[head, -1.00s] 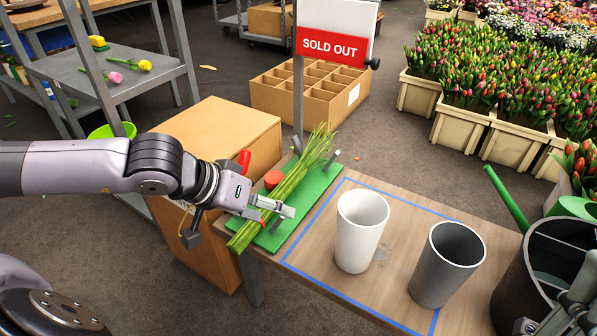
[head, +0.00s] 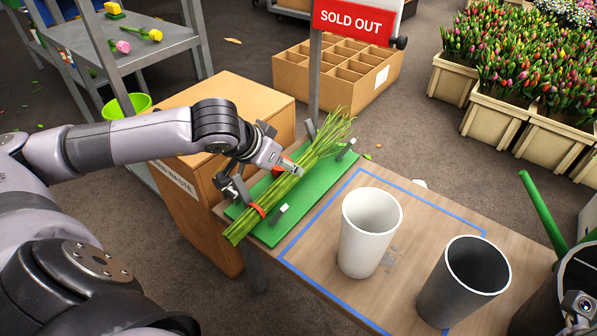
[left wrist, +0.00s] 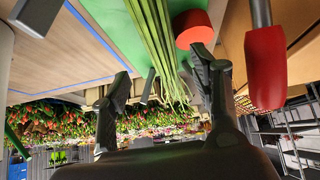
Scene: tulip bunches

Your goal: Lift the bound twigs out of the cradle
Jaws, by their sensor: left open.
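The bound twigs (head: 315,157) are a long green bundle lying slantwise in the cradle, a green board (head: 262,232) with upright grey pegs. An orange-red band (head: 257,210) goes around the bundle near its lower end. My left gripper (head: 292,168) is open over the middle of the bundle. In the left wrist view the twigs (left wrist: 158,45) run between the two spread fingers of the left gripper (left wrist: 160,80); whether the fingers reach down beside them I cannot tell. A red cylinder (left wrist: 193,28) is beside the twigs there. My right gripper's fingers are not seen.
A white vase (head: 367,245) and a dark grey vase (head: 462,285) stand right of the cradle, by blue tape (head: 330,200) on the table. A sold-out sign (head: 353,20) on a post rises behind the cradle. A wooden waste box (head: 190,112) is at the left.

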